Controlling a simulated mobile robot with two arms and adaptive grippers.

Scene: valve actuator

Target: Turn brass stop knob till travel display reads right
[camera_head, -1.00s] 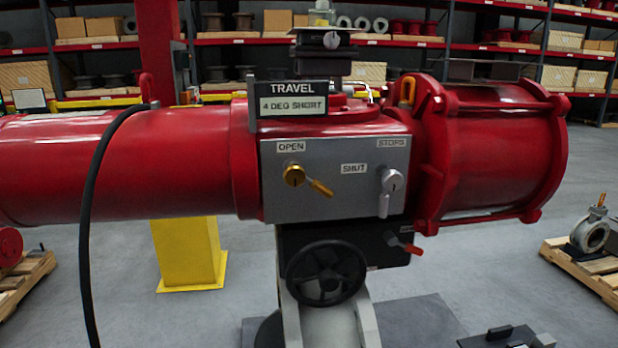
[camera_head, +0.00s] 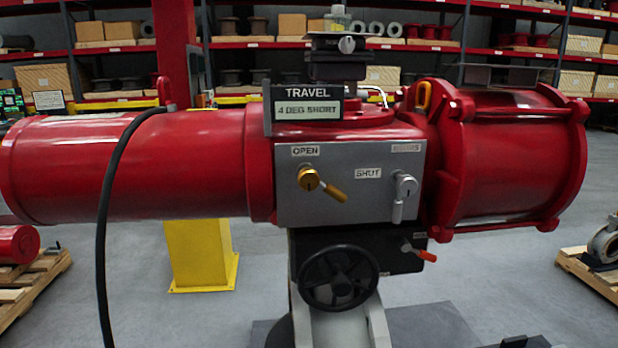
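The brass stop knob (camera_head: 309,179) sits under the OPEN label on the grey panel (camera_head: 345,212). Its lever points to the lower right. The travel display (camera_head: 307,106) above the panel reads "4 DEG SHORT". A silver knob (camera_head: 405,185) sits at the panel's right, beside the SHUT label, with its lever pointing down. A label above the silver knob is too blurred to read now. Neither of my grippers is in the head view.
A red cylinder (camera_head: 180,165) extends left and another (camera_head: 515,150) right. A black handwheel (camera_head: 338,277) and a red-orange lever (camera_head: 420,252) sit below the panel. A black hose (camera_head: 102,230) hangs at the left. A yellow post (camera_head: 200,253) stands behind. The floor in between looks clear.

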